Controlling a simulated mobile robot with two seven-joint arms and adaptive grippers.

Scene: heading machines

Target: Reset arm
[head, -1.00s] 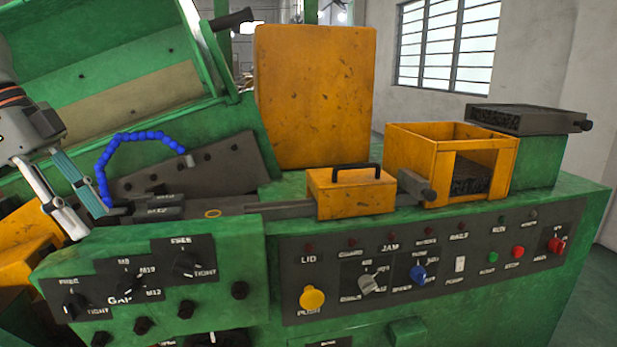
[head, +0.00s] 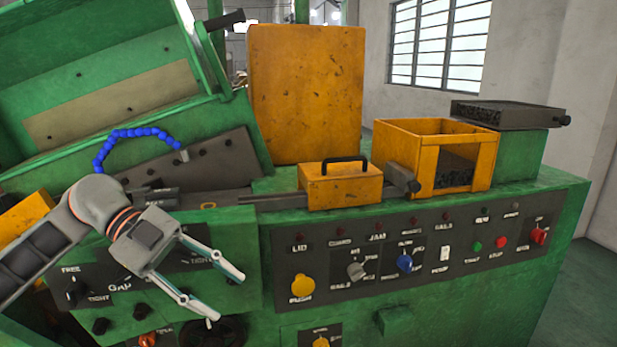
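My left arm comes in from the left in the head view. Its gripper (head: 228,296) is open and empty, with its two fingers spread and pointing right and down. It hangs in front of the green panel with the GAP knobs (head: 72,292) and hides part of it. My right gripper is not in view.
The green heading machine (head: 540,215) fills the view, its lid (head: 110,100) raised at left. The control panel (head: 430,250) is right of the gripper. A yellow handled box (head: 340,188), an open yellow bin (head: 412,155) and a blue hose (head: 125,135) sit above.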

